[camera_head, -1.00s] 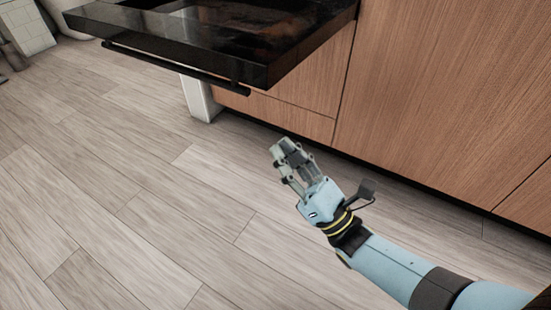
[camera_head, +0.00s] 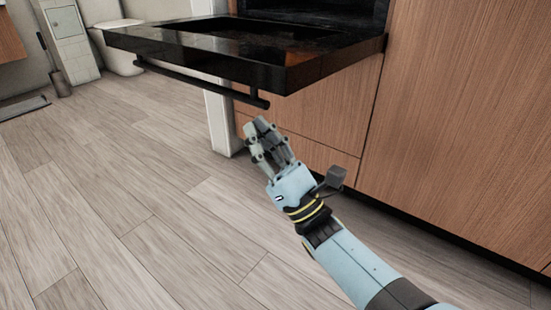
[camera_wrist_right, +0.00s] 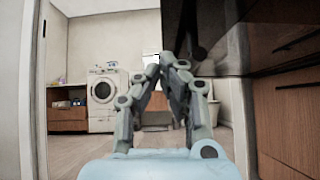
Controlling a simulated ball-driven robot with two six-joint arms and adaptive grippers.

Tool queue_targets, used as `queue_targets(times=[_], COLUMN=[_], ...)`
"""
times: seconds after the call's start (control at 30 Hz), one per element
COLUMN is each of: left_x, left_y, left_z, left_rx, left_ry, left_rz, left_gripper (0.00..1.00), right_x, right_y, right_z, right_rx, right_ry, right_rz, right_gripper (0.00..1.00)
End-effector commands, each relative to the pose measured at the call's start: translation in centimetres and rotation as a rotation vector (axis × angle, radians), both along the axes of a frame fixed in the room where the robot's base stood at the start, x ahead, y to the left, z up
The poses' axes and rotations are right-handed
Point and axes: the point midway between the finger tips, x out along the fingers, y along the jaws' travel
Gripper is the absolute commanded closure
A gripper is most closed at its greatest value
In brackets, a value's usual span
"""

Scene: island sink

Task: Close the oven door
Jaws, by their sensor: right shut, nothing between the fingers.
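The black oven door (camera_head: 300,72) hangs open and lies flat, sticking out from the oven (camera_head: 345,12) in the upper part of the head view. Its bar handle (camera_head: 200,84) runs below its front edge. My right gripper (camera_head: 257,124) is shut and empty. In the head view it shows just below the handle's right end; I see no contact. In the right wrist view my gripper's fingertips (camera_wrist_right: 167,60) meet, with a dark surface, likely the door, at the upper right. My left gripper is not in view.
Wooden cabinet fronts (camera_head: 460,120) stand right of the oven, close to my right arm. A white post (camera_head: 219,120) stands behind the handle. A toilet (camera_head: 120,45) is at the back left. A washing machine (camera_wrist_right: 102,100) shows far off in the wrist view.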

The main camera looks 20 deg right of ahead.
Motion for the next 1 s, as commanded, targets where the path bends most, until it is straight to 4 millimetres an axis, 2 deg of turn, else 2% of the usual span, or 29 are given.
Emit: queue_targets(times=[0.1,0.3,0.8,1.0], left_x=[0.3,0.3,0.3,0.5], left_y=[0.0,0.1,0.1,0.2], left_z=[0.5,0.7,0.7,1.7], left_rx=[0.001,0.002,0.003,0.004], left_ry=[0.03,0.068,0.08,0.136], left_rz=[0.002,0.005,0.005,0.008], left_gripper=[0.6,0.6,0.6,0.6], right_x=[0.3,0.3,0.3,0.3], right_y=[0.1,0.1,0.0,-0.3], right_z=[2.1,3.9,4.3,5.2], right_rx=[-0.002,-0.001,0.001,0.012], right_ry=[-0.002,0.001,0.003,0.009], right_rz=[-0.001,0.0,0.0,-0.001], right_gripper=[1.0,1.0,1.0,1.0])
